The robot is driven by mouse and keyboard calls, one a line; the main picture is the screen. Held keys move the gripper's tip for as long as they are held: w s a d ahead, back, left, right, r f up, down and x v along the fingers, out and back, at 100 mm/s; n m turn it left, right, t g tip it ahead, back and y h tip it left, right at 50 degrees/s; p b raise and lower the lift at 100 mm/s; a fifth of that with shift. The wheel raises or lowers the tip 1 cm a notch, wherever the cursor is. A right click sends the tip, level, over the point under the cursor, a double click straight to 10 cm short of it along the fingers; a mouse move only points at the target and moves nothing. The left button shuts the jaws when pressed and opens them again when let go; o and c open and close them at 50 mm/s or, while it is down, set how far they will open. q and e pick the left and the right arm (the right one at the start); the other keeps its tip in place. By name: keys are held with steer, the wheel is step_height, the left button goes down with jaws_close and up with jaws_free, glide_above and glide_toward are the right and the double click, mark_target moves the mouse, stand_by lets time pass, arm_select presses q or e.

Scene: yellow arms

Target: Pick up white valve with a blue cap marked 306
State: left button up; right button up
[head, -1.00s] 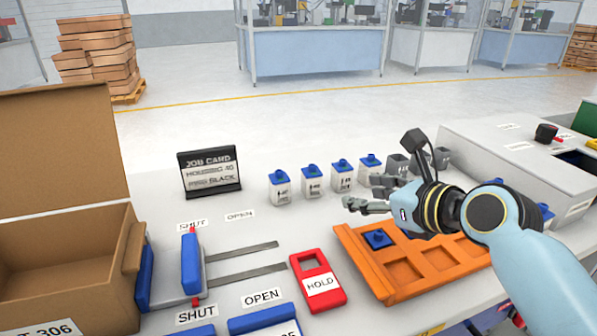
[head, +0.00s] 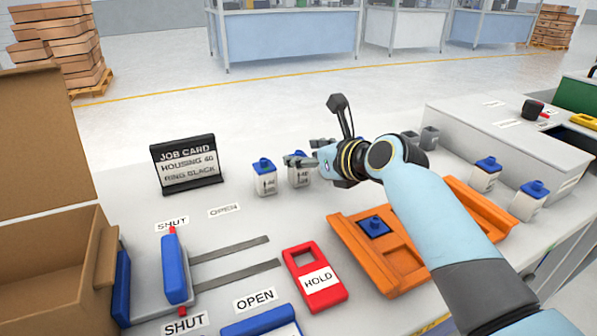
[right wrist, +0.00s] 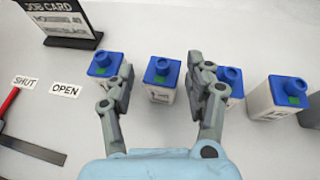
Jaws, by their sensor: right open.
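A row of white valves with blue caps stands on the grey table; two show in the head view, a left one (head: 264,180) and one beside it (head: 299,174). My right gripper (head: 305,153) is open at the second valve and hides the rest of the row. In the right wrist view, its open fingers (right wrist: 160,68) point at the second valve from the left (right wrist: 161,92), which appears between them. Another valve (right wrist: 103,84) is left of the fingers, one (right wrist: 231,84) is partly behind the right finger, and one (right wrist: 282,98) is farther right. I cannot read their numbers. My left gripper is not in view.
The job card stand (head: 186,165) is left of the row. An orange tray (head: 349,254) with a blue-capped part, a red HOLD frame (head: 313,280) and blue-handled sliders (head: 174,270) are nearer. Two blue-capped valves (head: 484,178) (head: 527,206) and grey blocks (head: 430,138) are right.

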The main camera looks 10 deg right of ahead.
steer(key=shift+w+a+f, duration=0.2)
steer(key=shift+w+f, duration=0.15)
steer(key=shift+w, duration=0.25)
steer(key=shift+s+r, duration=0.1)
steer(key=c, duration=1)
